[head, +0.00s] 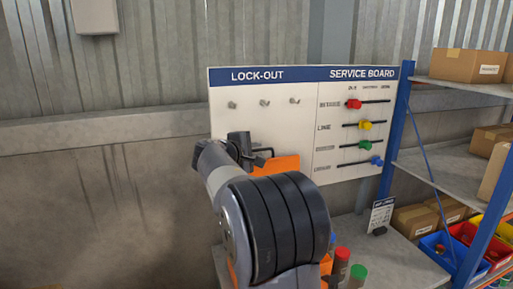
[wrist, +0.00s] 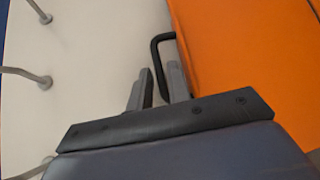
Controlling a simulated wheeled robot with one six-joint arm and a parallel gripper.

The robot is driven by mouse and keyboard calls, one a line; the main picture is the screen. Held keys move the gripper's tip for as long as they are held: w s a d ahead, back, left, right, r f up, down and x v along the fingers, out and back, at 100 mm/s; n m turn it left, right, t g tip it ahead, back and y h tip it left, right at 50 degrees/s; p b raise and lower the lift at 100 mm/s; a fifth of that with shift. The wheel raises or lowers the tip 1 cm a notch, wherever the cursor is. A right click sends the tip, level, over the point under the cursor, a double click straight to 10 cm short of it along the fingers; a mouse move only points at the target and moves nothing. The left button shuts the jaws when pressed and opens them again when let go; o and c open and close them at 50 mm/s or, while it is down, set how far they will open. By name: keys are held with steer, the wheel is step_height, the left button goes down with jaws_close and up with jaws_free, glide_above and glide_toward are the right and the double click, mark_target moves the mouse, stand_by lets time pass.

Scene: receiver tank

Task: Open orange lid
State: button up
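The orange lid (head: 284,164) is at the lower middle of the service board, mostly hidden behind my arm in the head view. In the wrist view the orange lid (wrist: 245,60) fills the right side. A black bar handle (wrist: 156,58) stands at its left edge. My gripper (wrist: 158,72) has its two grey fingers apart, one on each side of the handle's bar, with small gaps visible near the tips. Contact deeper between the fingers cannot be made out. In the head view my gripper (head: 250,150) is in front of the board beside the lid, partly hidden.
The white board (head: 225,115) carries several grey pegs and coloured sliders (head: 354,104). Below stands a bench (head: 415,262) with coloured-capped cylinders (head: 341,262) and a small sign (head: 381,216). A blue-framed shelf (head: 450,150) with boxes and bins is at right.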

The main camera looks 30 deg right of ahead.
steer(key=shift+w+d+f, duration=0.1)
steer(key=shift+w+d, duration=0.1)
steer(key=shift+d, duration=0.2)
steer(key=shift+c, duration=0.2)
jaws_close()
